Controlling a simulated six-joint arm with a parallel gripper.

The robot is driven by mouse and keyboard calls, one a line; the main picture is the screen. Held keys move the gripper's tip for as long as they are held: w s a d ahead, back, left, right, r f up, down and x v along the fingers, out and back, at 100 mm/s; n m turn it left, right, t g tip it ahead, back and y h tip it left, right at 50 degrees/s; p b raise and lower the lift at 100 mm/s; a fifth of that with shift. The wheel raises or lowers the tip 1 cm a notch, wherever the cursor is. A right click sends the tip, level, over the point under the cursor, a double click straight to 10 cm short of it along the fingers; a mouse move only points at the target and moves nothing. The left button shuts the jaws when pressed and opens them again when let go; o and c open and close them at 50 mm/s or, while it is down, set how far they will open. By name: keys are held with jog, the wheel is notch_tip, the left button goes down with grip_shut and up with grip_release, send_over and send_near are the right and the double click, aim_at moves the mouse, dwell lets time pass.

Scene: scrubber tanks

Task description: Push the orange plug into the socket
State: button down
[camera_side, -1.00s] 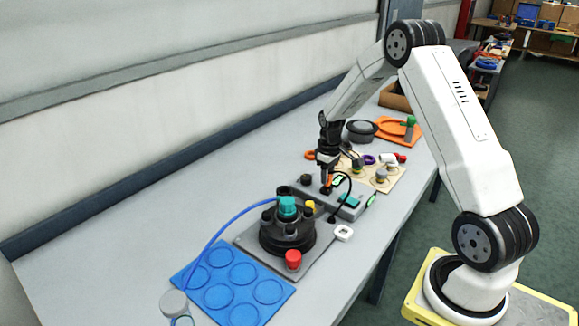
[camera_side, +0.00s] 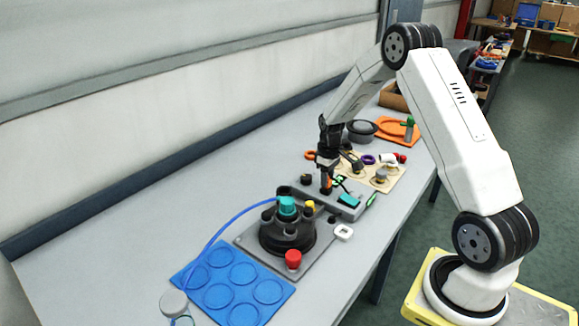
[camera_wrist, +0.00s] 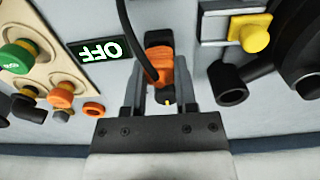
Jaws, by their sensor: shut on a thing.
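The orange plug (camera_wrist: 159,64) is between the two fingers of my gripper (camera_wrist: 159,92) in the wrist view, with a black cable (camera_wrist: 131,38) running from it. My gripper (camera_side: 327,187) is shut on the plug and points down at the grey socket box (camera_side: 350,207) in the side view. A little orange of the plug (camera_side: 330,183) shows there beside the fingers. A black part (camera_wrist: 157,39) lies right behind the plug in the wrist view. The socket opening is hidden, so I cannot tell how deep the plug sits.
An OFF display (camera_wrist: 99,50) and a yellow knob (camera_wrist: 250,34) flank the plug. A grey base with a black round fixture (camera_side: 287,235) and a red knob (camera_side: 293,259) stands in front. A blue tray (camera_side: 232,287) lies nearer. The table's left side is clear.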

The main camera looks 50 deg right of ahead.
jog(key=shift+f, duration=0.45)
grip_release()
jog(key=shift+r, duration=0.1)
dwell(0.5)
jog(key=shift+r, duration=4.15)
